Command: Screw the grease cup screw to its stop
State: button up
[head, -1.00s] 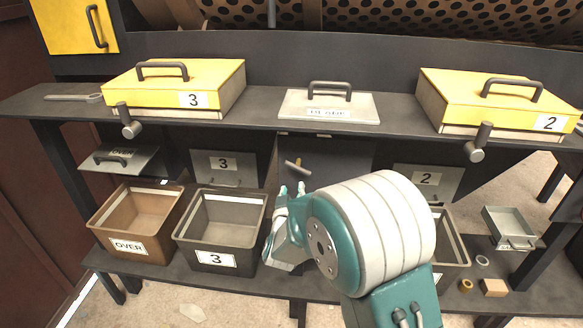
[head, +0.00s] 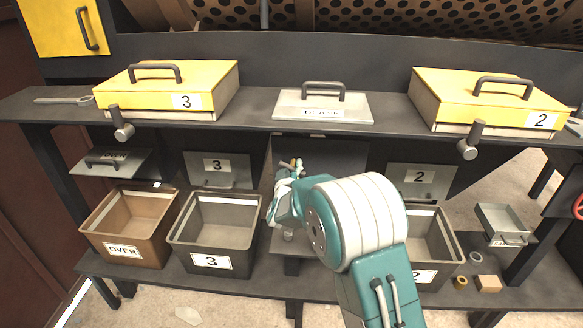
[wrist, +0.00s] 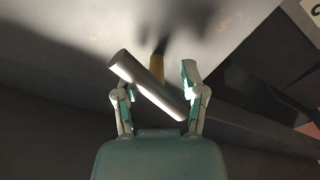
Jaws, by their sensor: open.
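The grease cup screw shows in the wrist view as a grey metal crossbar (wrist: 147,85), tilted from upper left to lower right, with a yellow stem (wrist: 157,68) behind it. My gripper (wrist: 154,84) is open around the crossbar, one finger at each side. The bar's upper left end overlaps the left finger and its lower end lies by the right finger; I cannot tell whether they touch. In the head view my gripper (head: 288,174) is at the panel below the shelf and hides most of the screw.
Above is the shelf (head: 260,112) with yellow boxes 3 (head: 150,88) and 2 (head: 480,95) and a grey lidded plate (head: 350,108). Below stand the OVER bin (head: 125,250), bin 3 (head: 210,262) and bin 2 (head: 425,278). Small rings and a block lie at lower right.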

jog(key=shift+w+d, duration=0.1)
grip_shut()
jog(key=shift+m, duration=0.3)
jog(key=m, duration=1.2)
dwell(0.4)
jog(key=shift+m, duration=0.3)
dwell(0.3)
grip_release()
jog(key=shift+a, duration=0.2)
